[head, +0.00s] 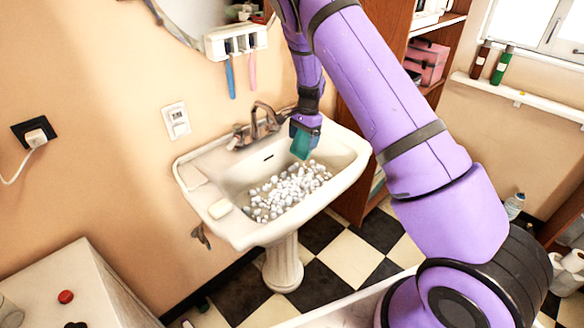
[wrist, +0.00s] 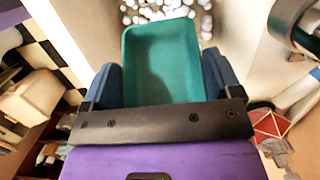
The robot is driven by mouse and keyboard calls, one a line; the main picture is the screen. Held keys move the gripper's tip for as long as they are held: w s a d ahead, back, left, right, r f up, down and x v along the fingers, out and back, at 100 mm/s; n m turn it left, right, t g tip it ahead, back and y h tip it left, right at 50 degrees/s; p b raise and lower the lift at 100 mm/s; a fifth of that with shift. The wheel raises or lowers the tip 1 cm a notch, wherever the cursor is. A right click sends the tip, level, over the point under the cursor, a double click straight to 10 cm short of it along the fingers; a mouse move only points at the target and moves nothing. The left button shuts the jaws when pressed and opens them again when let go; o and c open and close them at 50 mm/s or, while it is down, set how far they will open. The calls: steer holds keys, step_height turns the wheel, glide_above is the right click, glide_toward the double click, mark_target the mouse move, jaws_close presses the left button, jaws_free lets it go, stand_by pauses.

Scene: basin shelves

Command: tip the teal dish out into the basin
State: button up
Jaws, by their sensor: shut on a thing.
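The teal dish (head: 301,143) is in my gripper (head: 304,126), over the basin (head: 345,160) on its right side. It hangs steeply tilted in the head view. In the wrist view the dish (wrist: 161,65) lies between the two dark blue fingers of my gripper (wrist: 160,80), which is shut on it. Its inside looks bare there. Many small white lumps (head: 283,195) are heaped in the basin bowl below the dish. Some of the white lumps (wrist: 165,8) also show past the dish's far edge in the wrist view.
A faucet (head: 265,118) stands at the basin's back, close to the left of my gripper. A wooden shelf unit (head: 372,85) stands behind my arm. A white cabinet (head: 75,285) is at lower left.

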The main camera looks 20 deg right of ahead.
steer(key=shift+w+d+f+g+y, duration=0.15)
steer(key=shift+d+f+g+y, duration=0.15)
steer(key=shift+y, duration=0.35)
steer(key=shift+w+d+f+g+y, duration=0.1)
steer(key=shift+w+d+g+y, duration=0.2)
steer(key=shift+y, duration=0.35)
steer(key=shift+d+f+y, duration=0.25)
steer(key=shift+d+y, duration=0.25)
steer(key=shift+y, duration=0.3)
steer(key=w+d+f+g+y, duration=0.3)
steer(key=d+y, duration=0.3)
steer(key=d, duration=0.1)
steer(key=shift+y, duration=0.3)
